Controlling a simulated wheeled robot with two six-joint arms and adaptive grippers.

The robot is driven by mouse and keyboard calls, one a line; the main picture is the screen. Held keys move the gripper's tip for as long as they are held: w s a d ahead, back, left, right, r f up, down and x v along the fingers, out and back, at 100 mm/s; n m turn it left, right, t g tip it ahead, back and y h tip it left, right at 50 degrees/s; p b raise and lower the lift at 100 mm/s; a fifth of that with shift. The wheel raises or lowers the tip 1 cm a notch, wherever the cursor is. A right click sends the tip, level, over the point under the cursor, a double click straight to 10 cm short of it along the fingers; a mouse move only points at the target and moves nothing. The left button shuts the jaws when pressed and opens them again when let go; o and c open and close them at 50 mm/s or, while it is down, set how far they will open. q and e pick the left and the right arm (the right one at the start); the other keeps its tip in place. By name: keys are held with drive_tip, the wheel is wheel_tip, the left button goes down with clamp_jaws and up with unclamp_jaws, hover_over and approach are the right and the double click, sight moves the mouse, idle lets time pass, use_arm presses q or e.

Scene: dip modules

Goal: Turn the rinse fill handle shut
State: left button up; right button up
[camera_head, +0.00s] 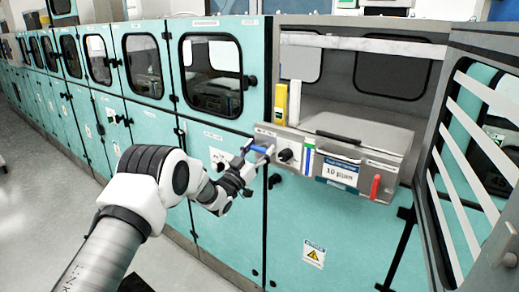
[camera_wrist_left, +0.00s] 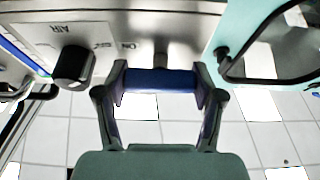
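A blue handle (camera_head: 258,148) sticks out at the left end of the open module's front panel (camera_head: 338,150); its label is too small to read. In the left wrist view the blue handle (camera_wrist_left: 160,80) lies crosswise between my left gripper's fingertips (camera_wrist_left: 160,82). The fingers are well apart, and their tips meet the handle's two ends. In the head view my left gripper (camera_head: 247,160) reaches the handle from the lower left and partly hides it. A red handle (camera_head: 375,187) hangs downward at the panel's right end. My right gripper is not in view.
A black knob (camera_head: 286,155) sits just right of the blue handle; it also shows in the left wrist view (camera_wrist_left: 72,67). A yellow block (camera_head: 281,103) stands above the panel. An open slatted door (camera_head: 462,150) is at the right. Grey floor (camera_head: 60,230) is clear at the left.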

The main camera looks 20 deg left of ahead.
use_arm(q)
drive_tip(key=m+h+b, duration=0.1)
drive_tip(key=m+b, duration=0.1)
drive_tip(key=shift+f+b, duration=0.15)
drive_tip(key=shift+b, duration=0.15)
drive_tip(key=m+g+h+b, duration=0.1)
drive_tip(key=m+b, duration=0.1)
drive_tip(key=m, duration=0.1)
drive_tip(key=m+g+h+b, duration=0.1)
drive_tip(key=m+b, duration=0.1)
drive_tip(key=m, duration=0.1)
drive_tip(key=shift+h+b, duration=0.3)
drive_tip(key=shift+h, duration=0.1)
drive_tip(key=m+g+h+b, duration=0.1)
drive_tip(key=m+b, duration=0.1)
drive_tip(key=m, duration=0.2)
drive_tip(key=shift+g, duration=0.3)
drive_tip(key=m+g, duration=0.1)
drive_tip(key=m, duration=0.1)
drive_tip(key=m+g+b, duration=0.1)
drive_tip(key=m, duration=0.2)
drive_tip(key=shift+d, duration=0.1)
drive_tip(key=shift+m+g+b, duration=0.2)
drive_tip(key=shift+m+g, duration=0.3)
drive_tip(key=shift+m, duration=0.9)
drive_tip(key=shift+m+g+b, duration=0.15)
drive_tip(key=shift+m+g, duration=0.35)
drive_tip(key=shift+m, duration=0.9)
drive_tip(key=shift+f, duration=0.1)
